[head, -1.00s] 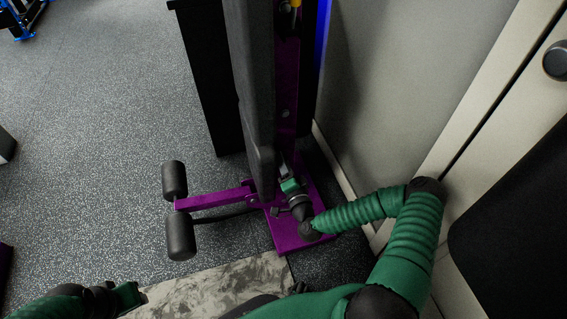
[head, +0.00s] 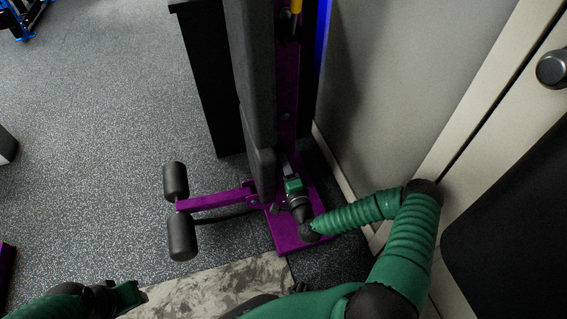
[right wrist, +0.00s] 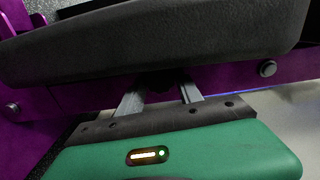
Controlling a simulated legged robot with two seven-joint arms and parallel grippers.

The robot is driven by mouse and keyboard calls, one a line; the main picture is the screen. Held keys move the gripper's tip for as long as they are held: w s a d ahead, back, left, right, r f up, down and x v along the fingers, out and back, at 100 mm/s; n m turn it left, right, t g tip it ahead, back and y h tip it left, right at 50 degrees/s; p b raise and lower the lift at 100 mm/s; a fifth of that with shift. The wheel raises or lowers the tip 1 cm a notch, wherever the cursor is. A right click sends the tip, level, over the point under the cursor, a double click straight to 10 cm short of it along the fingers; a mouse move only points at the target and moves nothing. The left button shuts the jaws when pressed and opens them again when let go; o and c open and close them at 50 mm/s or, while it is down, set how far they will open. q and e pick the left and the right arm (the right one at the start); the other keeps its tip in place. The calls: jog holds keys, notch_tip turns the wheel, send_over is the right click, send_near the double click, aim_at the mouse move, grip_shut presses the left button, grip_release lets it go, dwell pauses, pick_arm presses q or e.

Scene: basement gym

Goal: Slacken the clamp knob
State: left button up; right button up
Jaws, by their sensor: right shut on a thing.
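My right gripper (head: 287,170) reaches in low beside the purple machine frame (head: 287,90), just right of the dark pad (head: 256,100). In the right wrist view its two grey fingers (right wrist: 160,88) are shut on a small dark thing, taken to be the clamp knob (right wrist: 158,84). The pad's edge hides much of the knob and the fingertips. In the head view the knob is hidden by the pad and gripper. My left gripper (head: 132,294) is at the lower left, away from the machine; its jaw opening is unclear.
Dark foam rollers (head: 180,236) on a purple bar (head: 215,200) stick out left of the machine. The grey wall (head: 385,90) and pale door (head: 500,110) stand close on the right. The speckled floor (head: 90,120) at left is mostly clear.

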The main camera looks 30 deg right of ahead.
jog(key=shift+s+f+m, duration=0.1)
jog(key=shift+f+m, duration=0.2)
jog(key=shift+m, duration=1)
jog(key=o, duration=1.1)
jog(key=shift+r, duration=0.1)
